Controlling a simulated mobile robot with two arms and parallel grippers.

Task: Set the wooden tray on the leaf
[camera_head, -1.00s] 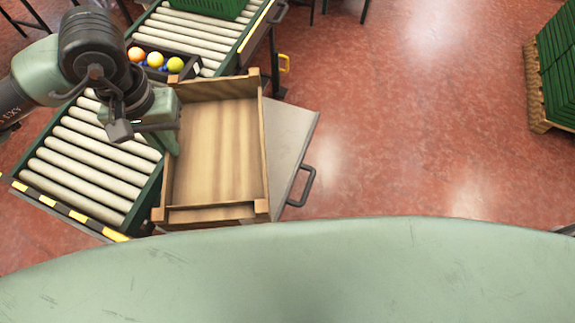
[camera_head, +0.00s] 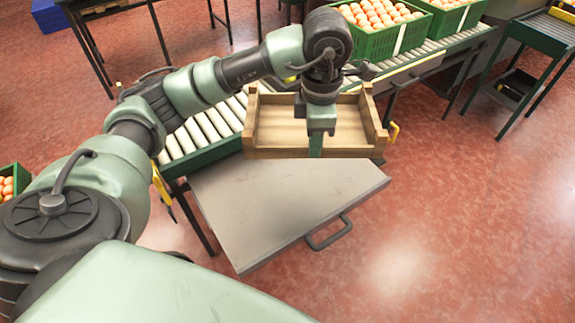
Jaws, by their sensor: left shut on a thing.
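The wooden tray (camera_head: 272,153) is an empty, shallow open box, about level, at the upper middle of the head view. My left gripper (camera_head: 316,143) comes down on its near wall and is shut on it. The leaf (camera_head: 280,200) is a flat grey panel with a dark handle (camera_head: 330,233) on its outer edge, at the near side of the roller conveyor. The tray shows just beyond the leaf's bare surface, by the rollers. It hides the leaf's far edge, so I cannot tell whether they touch. My right gripper is not in view.
The roller conveyor (camera_head: 207,128) runs behind the leaf. Green crates of oranges (camera_head: 385,38) stand on it beyond the tray. Most of the leaf is clear, with open red floor to the right.

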